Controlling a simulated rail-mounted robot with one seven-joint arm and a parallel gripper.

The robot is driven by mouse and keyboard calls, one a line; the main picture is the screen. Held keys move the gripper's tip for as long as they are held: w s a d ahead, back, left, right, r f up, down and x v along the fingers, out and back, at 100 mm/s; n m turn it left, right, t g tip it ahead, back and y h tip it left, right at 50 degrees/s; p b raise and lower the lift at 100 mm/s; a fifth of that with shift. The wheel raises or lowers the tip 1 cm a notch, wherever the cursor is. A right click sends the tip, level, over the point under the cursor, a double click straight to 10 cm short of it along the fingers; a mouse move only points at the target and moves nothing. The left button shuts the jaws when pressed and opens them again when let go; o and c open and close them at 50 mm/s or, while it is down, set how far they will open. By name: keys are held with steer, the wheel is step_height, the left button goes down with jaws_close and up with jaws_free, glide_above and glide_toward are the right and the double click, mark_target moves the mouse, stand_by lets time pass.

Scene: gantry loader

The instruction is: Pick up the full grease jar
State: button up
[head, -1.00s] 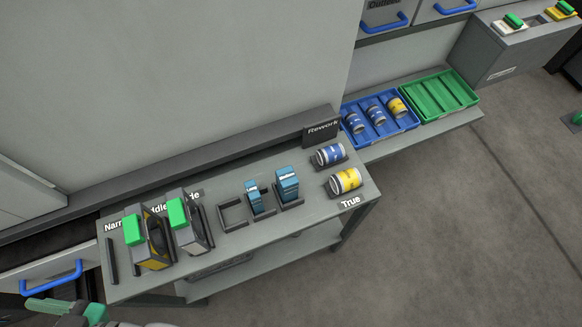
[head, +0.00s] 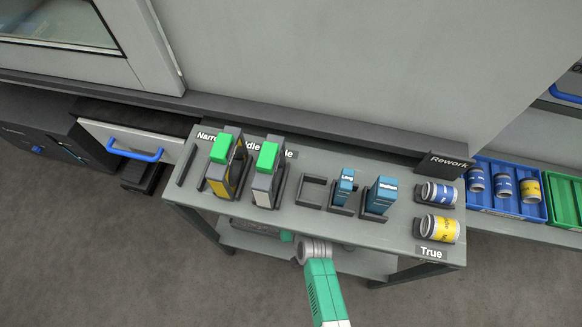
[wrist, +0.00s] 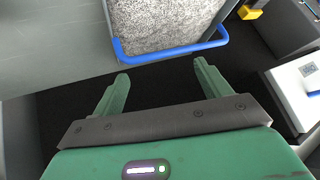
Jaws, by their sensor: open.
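No jar's label reads as grease, so I cannot tell which one is the full grease jar. On the bench's right end are a blue-and-white can (head: 438,193) and a yellow-and-white can (head: 438,229), each in a dark holder. More cans, two blue (head: 502,187) and one yellow (head: 530,188), lie in a blue tray (head: 482,205) beyond the bench. My gripper (wrist: 161,75) is open and empty in the wrist view, its green fingers apart below a blue handle (wrist: 170,52). In the head view my arm shows at the bench's front edge; the fingers are hidden there.
The grey bench (head: 330,235) also carries two green-topped gauges (head: 228,165) and two blue boxes (head: 381,196) in holders. A sign reads Rework (head: 448,163), another True (head: 432,252). A drawer with a blue handle (head: 135,153) juts out at left. A green tray (head: 567,203) stands at right.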

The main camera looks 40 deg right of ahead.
steer(key=s+d+g, duration=0.2)
steer(key=s+d, duration=0.2)
steer(key=d, duration=0.1)
steer(key=s+d+f+g, duration=0.1)
steer(key=s+d+g, duration=0.1)
steer(key=s+d, duration=0.3)
steer(key=s+d+f+g+p, duration=0.1)
steer(key=s+d, duration=0.4)
steer(key=d, duration=0.1)
steer(key=shift+f+n+g, duration=0.25)
steer(key=shift+n+g, duration=0.15)
steer(key=s, duration=0.1)
steer(key=s+a+f+g+y, duration=0.1)
steer(key=s, duration=0.1)
steer(key=shift+a+f, duration=0.2)
steer(key=shift+a, duration=0.1)
steer(key=shift+w+a+f, duration=0.1)
steer(key=shift+w+a, duration=0.05)
steer(key=shift+w, duration=0.1)
steer(key=f+b, duration=0.2)
steer(key=f, duration=0.1)
steer(key=f+b, duration=0.1)
steer(key=shift+w+d+f, duration=0.3)
steer(key=shift+w+f, duration=0.05)
steer(key=shift+f, duration=0.05)
steer(key=shift+c, duration=0.3)
